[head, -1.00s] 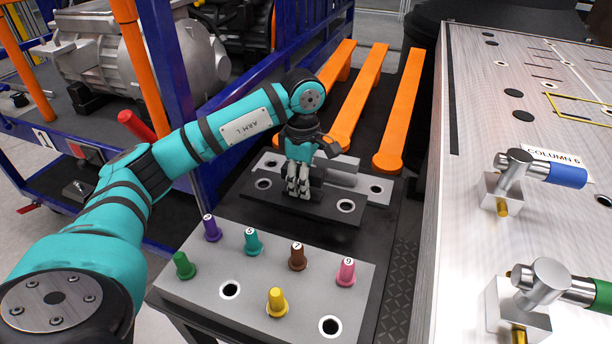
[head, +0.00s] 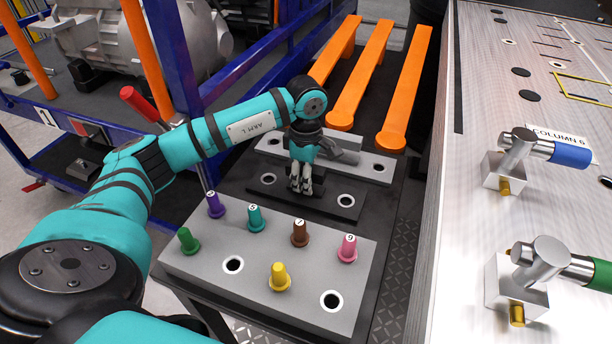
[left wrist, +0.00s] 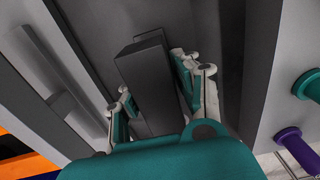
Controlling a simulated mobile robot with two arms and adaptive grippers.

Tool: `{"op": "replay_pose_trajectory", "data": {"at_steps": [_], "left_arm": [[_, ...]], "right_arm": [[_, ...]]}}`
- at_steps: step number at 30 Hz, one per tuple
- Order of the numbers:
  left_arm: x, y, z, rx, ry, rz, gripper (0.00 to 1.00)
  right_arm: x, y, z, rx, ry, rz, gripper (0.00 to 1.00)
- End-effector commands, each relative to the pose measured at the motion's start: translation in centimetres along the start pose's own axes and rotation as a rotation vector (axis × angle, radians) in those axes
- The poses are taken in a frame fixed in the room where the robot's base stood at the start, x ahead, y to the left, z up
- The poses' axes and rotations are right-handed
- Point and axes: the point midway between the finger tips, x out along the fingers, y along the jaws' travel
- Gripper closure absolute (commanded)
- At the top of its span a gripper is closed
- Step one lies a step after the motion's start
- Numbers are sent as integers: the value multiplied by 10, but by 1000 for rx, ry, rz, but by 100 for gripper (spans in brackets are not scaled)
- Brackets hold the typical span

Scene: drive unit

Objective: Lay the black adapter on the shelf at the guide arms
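The black adapter (head: 322,203) is a flat dark plate with a white-ringed hole near each end. In the head view it is low over the dark shelf (head: 387,205), in front of a grey adapter. I cannot tell whether it touches the shelf. My left gripper (head: 302,190) points down at its middle. In the left wrist view the fingers (left wrist: 157,85) are closed on both sides of its raised dark bar (left wrist: 150,85). The orange guide arms (head: 357,85) run back behind the grey adapter. My right gripper is not in view.
The grey adapter (head: 369,168) lies just behind the black one. A grey block (head: 205,262) with several coloured pegs stands in front. A blue frame (head: 185,60) is at the left, a metal panel with handles (head: 475,90) at the right.

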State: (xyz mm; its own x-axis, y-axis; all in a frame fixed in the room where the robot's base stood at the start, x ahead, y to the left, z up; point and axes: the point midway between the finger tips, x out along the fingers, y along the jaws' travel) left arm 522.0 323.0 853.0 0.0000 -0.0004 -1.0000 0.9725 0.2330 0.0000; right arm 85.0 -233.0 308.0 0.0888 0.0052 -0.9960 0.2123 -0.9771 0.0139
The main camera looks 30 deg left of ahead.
Motion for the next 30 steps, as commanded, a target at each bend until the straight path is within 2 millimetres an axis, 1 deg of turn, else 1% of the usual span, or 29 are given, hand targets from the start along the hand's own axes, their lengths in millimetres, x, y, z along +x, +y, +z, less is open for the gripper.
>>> {"op": "replay_pose_trajectory", "data": {"at_steps": [1,4,11,13,16,19,24,30], "left_arm": [[0,0,0,0,0,0,61],[0,0,0,0,0,0,48],[-1,0,0,-1,0,0,48],[-3,0,0,-1,0,0,48],[-11,1,0,-1,-1,4,48],[-28,1,0,0,-2,5,48],[-66,1,0,0,-1,6,48],[-103,1,0,0,-2,4,48]], "right_arm": [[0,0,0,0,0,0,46],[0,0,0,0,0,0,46],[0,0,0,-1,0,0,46],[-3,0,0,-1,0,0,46],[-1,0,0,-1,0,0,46],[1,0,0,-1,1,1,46],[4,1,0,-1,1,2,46],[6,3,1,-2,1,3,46]]}}
